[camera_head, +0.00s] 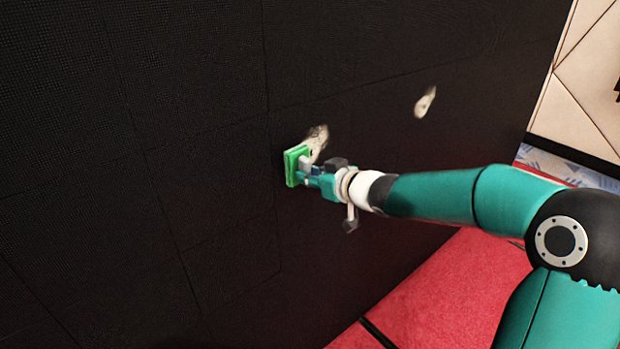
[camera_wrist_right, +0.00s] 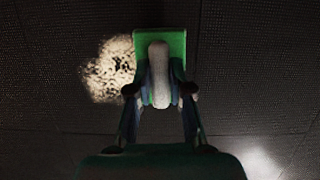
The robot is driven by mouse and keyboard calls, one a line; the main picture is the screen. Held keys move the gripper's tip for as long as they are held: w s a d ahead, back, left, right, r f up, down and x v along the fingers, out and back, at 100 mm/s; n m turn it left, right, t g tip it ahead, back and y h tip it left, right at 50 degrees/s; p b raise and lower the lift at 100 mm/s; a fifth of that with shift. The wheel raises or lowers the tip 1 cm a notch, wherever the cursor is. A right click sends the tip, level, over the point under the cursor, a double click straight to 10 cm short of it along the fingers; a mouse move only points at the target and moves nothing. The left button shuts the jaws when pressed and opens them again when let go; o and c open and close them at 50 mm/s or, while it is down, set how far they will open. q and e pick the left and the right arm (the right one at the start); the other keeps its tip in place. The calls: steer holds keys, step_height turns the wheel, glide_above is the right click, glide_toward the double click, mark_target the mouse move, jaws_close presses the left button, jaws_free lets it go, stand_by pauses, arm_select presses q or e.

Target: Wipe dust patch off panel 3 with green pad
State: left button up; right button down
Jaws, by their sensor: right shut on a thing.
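The green pad (camera_head: 291,166) is held by its pale grip in my right gripper (camera_head: 309,172), which is shut on it. The pad is against or very close to the black panel wall; I cannot tell whether it touches. A pale, speckled dust patch (camera_head: 318,138) lies right beside the pad, at its upper right in the head view. In the right wrist view the pad (camera_wrist_right: 174,41) overlaps the right edge of the dust patch (camera_wrist_right: 108,70). My left gripper is not in view. I cannot read any panel number.
A second pale dust patch (camera_head: 425,102) is farther right on the black wall (camera_head: 190,70). Thin seams divide the wall into panels. A red floor (camera_head: 450,285) lies below, and a light tiled wall (camera_head: 590,75) stands at the right.

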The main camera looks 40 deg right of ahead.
steer(key=shift+w, duration=0.85)
stand_by(0.5)
steer(key=d+p, duration=0.4)
steer(key=p, duration=0.1)
stand_by(0.3)
steer(key=d+p, duration=0.3)
steer(key=p, duration=0.1)
steer(key=shift+w+d+r, duration=0.15)
steer(key=shift+w+d, duration=0.1)
steer(key=shift+w, duration=0.05)
steer(key=shift+w+d+p, duration=0.1)
steer(key=shift+d+p, duration=0.3)
steer(key=shift+d, duration=1.8)
